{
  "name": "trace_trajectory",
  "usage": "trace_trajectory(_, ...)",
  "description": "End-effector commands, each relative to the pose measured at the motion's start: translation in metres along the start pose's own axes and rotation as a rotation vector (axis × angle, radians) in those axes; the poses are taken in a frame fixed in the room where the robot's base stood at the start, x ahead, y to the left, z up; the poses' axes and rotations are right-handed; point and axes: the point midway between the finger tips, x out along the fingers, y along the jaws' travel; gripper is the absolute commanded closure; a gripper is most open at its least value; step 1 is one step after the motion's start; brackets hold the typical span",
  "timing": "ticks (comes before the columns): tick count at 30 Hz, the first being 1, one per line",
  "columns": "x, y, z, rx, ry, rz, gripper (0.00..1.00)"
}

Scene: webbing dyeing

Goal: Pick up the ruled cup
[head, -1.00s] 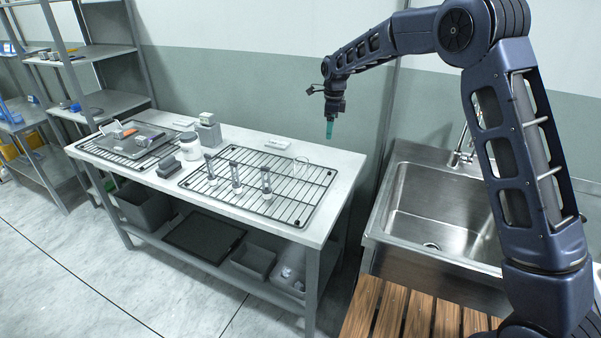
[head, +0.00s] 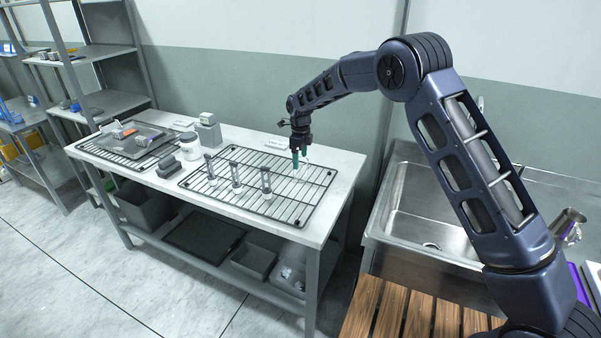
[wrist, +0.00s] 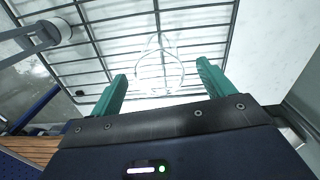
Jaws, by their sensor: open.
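The ruled cup is a small clear, glass-like vessel, very faint against the rack. In the wrist view the cup (wrist: 160,68) shows as a pale outline in line with the gap between my fingers; ruled marks cannot be made out. In the head view it is at the rack's far right part, largely hidden by my fingers. My gripper (head: 300,158) points down over that spot, its green fingers apart. It also shows in the wrist view (wrist: 161,75), open with nothing gripped. I cannot tell whether a finger touches the cup.
The cup is on a wire rack (head: 310,208) on a white table (head: 345,178). Several slim upright holders, one of them (head: 266,183), stand along the rack's front and middle. A white jar (head: 190,147) and grey blocks stand left. A sink (head: 430,215) is at right.

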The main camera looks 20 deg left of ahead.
Motion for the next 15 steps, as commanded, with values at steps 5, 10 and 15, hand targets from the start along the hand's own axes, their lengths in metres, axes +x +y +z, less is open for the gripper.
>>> trace_trajectory(5,0.012,0.001,-0.001,0.000,0.000,0.000,0.19)
trace_trajectory(10,0.036,0.002,-0.002,0.000,0.001,0.001,0.19)
trace_trajectory(15,0.051,0.002,-0.002,0.000,-0.001,0.000,0.19)
